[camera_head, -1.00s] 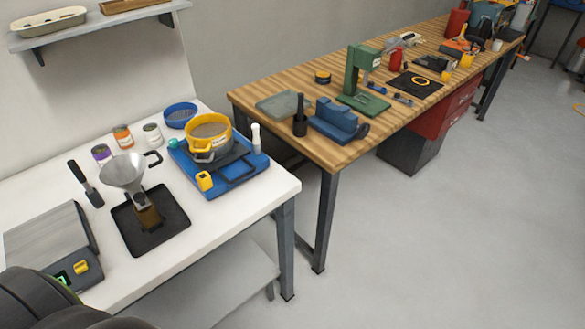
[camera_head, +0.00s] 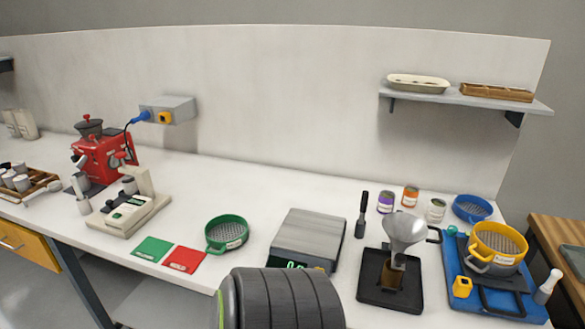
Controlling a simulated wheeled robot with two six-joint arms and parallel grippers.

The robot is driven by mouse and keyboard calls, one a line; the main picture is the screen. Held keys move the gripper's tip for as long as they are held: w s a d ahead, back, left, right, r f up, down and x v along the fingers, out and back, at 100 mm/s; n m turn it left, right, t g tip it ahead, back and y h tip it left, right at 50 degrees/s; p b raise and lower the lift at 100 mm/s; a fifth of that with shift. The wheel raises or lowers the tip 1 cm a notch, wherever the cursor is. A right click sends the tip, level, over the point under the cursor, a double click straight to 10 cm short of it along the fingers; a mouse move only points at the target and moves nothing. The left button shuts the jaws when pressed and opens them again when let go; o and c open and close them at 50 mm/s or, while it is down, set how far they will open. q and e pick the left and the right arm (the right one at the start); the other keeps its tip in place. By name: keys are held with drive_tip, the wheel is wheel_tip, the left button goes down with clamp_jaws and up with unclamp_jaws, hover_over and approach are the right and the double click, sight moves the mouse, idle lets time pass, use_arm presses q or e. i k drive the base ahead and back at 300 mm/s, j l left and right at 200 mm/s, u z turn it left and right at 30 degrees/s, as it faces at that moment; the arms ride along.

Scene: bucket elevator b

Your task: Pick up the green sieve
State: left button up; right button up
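The green sieve (camera_head: 227,233) sits upright on the white table, left of the grey scale. It is a round green ring with a mesh floor, a pale label and a small handle at its lower front. A dark ribbed rounded part, probably mine, rises at the bottom middle, to the right of and in front of the sieve. No fingertips of either gripper show.
A scale (camera_head: 309,239) stands right of the sieve. Green (camera_head: 153,248) and red (camera_head: 184,260) cards lie left of it, before a beige device (camera_head: 130,209). A funnel stand (camera_head: 389,281) and a yellow sieve (camera_head: 497,246) are farther right. The table behind the green sieve is clear.

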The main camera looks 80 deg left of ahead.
sight(224, 232)
drive_tip(key=u, duration=3)
